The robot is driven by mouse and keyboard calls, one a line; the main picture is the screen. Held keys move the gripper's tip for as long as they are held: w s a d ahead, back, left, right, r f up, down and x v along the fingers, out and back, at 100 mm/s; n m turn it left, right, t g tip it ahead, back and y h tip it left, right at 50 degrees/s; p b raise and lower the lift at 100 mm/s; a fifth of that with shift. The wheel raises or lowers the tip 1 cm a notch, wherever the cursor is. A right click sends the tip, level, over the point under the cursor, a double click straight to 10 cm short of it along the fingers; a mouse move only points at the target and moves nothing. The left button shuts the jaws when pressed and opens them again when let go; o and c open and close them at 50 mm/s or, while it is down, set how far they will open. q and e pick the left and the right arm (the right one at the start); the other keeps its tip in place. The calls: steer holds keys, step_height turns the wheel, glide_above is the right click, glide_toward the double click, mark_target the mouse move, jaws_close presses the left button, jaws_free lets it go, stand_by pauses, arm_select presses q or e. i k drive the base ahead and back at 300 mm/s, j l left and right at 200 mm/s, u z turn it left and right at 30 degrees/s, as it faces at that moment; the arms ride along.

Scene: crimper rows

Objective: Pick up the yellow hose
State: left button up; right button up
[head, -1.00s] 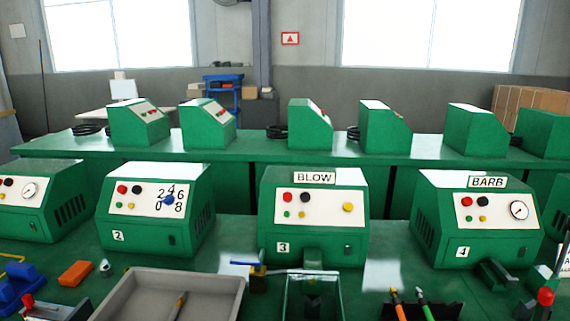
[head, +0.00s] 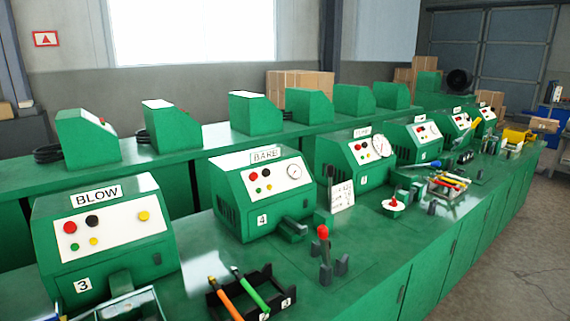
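I cannot make out a yellow hose for certain. Small yellow items show near the far right end of the front green bench (head: 385,262), including a yellow shape (head: 516,135) beside the last machines. They are too small and far off to tell what they are. Neither of my grippers is in the head view.
Green machines labelled BLOW (head: 105,240) and BARB (head: 262,195) stand on the front bench, with more beyond. A black rack (head: 262,303) holds orange- and green-handled tools. A red-topped tool (head: 323,245) stands nearby. Open floor (head: 510,265) lies to the right.

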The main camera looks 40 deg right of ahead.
mark_target(440, 177)
steer(key=z, duration=1.3)
